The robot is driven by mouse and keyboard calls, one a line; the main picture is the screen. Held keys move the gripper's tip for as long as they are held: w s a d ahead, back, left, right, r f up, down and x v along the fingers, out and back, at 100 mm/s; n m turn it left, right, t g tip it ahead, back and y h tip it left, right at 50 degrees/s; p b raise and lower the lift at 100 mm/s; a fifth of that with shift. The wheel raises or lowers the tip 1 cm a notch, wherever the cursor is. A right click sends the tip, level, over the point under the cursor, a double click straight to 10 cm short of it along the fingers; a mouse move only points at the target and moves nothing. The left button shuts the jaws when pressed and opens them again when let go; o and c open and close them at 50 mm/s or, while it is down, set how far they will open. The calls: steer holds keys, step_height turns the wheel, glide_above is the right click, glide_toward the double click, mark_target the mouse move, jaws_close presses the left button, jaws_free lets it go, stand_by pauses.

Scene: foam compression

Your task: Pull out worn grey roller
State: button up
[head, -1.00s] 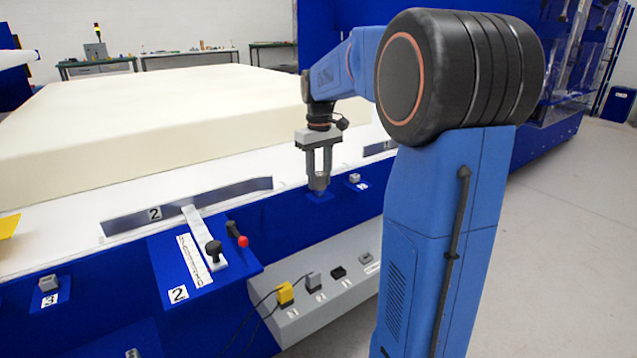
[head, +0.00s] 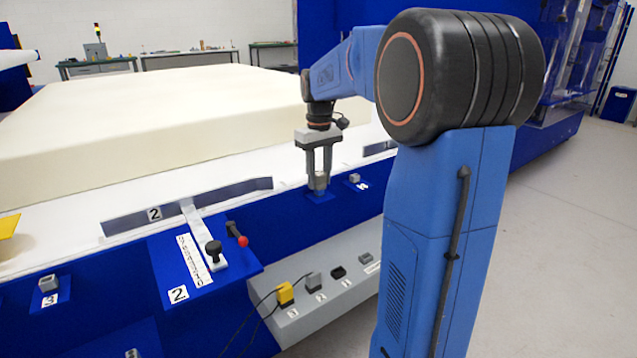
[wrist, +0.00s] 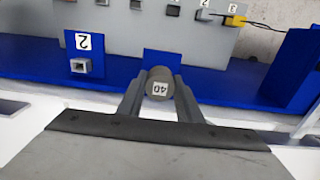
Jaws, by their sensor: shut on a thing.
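The worn grey roller (wrist: 159,78) is a short grey cylinder, and its round end with a white "40" label faces the wrist camera. My gripper (head: 319,181) points straight down, with one finger on each side of the roller and shut on it. In the head view the roller (head: 318,182) shows between the fingertips, just above a small blue bracket (head: 321,197) on the machine's front edge. I cannot tell whether its lower end still sits in the bracket.
A large cream foam block (head: 150,110) lies on the white bed behind. A small grey block (head: 354,178) is on the bracket to the right. A lever panel (head: 200,262) is to the left. A grey box with connectors (head: 325,285) stands below.

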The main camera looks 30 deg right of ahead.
mark_target(319, 173)
steer(key=shift+r, duration=1.2)
stand_by(0.6)
steer(key=shift+r, duration=2.45)
